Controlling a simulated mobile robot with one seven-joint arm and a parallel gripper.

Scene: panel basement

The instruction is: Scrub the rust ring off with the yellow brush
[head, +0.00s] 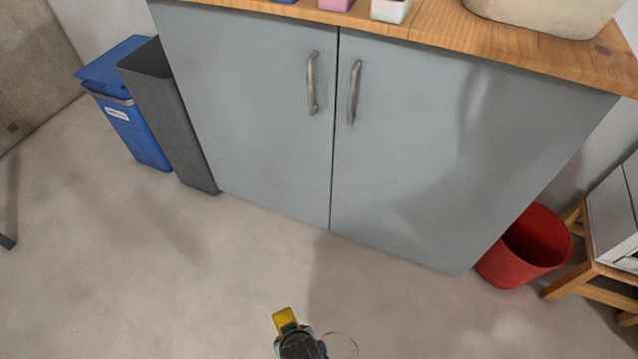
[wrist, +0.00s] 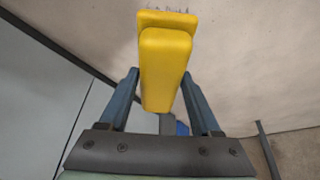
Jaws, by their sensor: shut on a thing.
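My gripper (head: 292,330) is at the bottom edge of the head view, low over the concrete floor. It is shut on the yellow brush (head: 285,319), whose yellow end sticks out beyond the jaws. In the wrist view the brush (wrist: 165,70) sits between the two blue fingers of my gripper (wrist: 160,78); a few dark bristle tips show at its far edge. A faint reddish arc of the rust ring (head: 354,342) shows on the floor just right of my gripper. The rest of it is hidden or out of frame. I cannot tell whether the bristles touch the floor.
A grey two-door cabinet (head: 260,110) with a wooden top (head: 437,24) stands ahead. A blue bin (head: 140,135) and a dark grey bin (head: 172,120) stand at its left. A red bucket (head: 515,262) and a wooden stool (head: 575,286) stand at its right. The floor between is clear.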

